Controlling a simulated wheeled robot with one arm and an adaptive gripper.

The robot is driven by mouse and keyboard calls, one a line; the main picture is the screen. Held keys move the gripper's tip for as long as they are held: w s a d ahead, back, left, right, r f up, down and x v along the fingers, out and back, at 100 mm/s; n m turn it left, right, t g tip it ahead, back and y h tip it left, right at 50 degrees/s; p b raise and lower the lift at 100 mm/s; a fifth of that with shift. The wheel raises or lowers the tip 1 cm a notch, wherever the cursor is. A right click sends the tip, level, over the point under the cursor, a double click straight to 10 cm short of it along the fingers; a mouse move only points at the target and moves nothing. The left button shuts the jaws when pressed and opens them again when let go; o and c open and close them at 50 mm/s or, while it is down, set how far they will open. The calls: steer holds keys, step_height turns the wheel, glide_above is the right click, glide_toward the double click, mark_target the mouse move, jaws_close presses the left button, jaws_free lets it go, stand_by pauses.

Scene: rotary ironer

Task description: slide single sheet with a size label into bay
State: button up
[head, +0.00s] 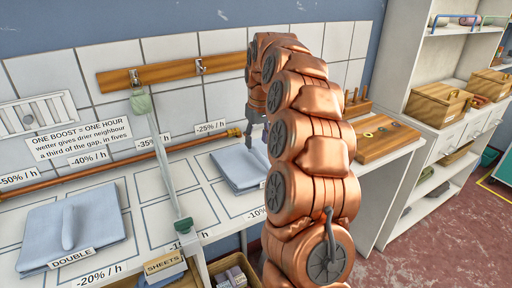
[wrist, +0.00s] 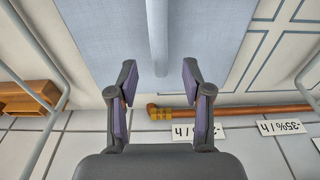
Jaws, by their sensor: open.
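A folded pale blue sheet (head: 236,168) lies on the counter beside my arm; no size label shows on it, and my arm hides its right part. In the wrist view, a blue sheet (wrist: 105,35) fills the top middle, with a raised pale ridge (wrist: 157,35) along it. My gripper (wrist: 157,75) is open, with the ridge's near end between its fingertips and gaps on both sides. In the head view, my gripper (head: 258,132) is partly hidden behind my arm. Another folded sheet (head: 95,238), labelled DOUBLE (head: 72,258), lies at the left. Outlined bays (head: 200,207) mark the counter.
A copper pipe (head: 130,158) runs along the wall behind the bays, with percent-per-hour labels. A pale green-ended lever (head: 160,150) crosses the counter. A wooden block (head: 385,138) stands to the right. A SHEETS box (head: 165,265) sits below the front edge.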

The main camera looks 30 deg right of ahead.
step_height(320, 180, up, 8)
steer(key=shift+s, duration=0.45)
steer(key=shift+a+f, duration=0.1)
steer(key=s+a+n+g+p, duration=0.15)
steer(key=s+a+p, duration=0.25)
steer(key=s+a, duration=1.35)
steer(key=s+a+f, duration=0.2)
steer(key=s, duration=0.5)
steer(key=s+a+f+g+p, duration=0.1)
steer(key=s+a+f, duration=0.1)
steer(key=s, duration=0.4)
steer(key=s+a+f+p, duration=0.1)
steer(key=s+a+f, duration=0.1)
steer(key=s, duration=0.5)
steer(key=shift+s+a+f+g, duration=0.35)
steer(key=shift+f, duration=0.4)
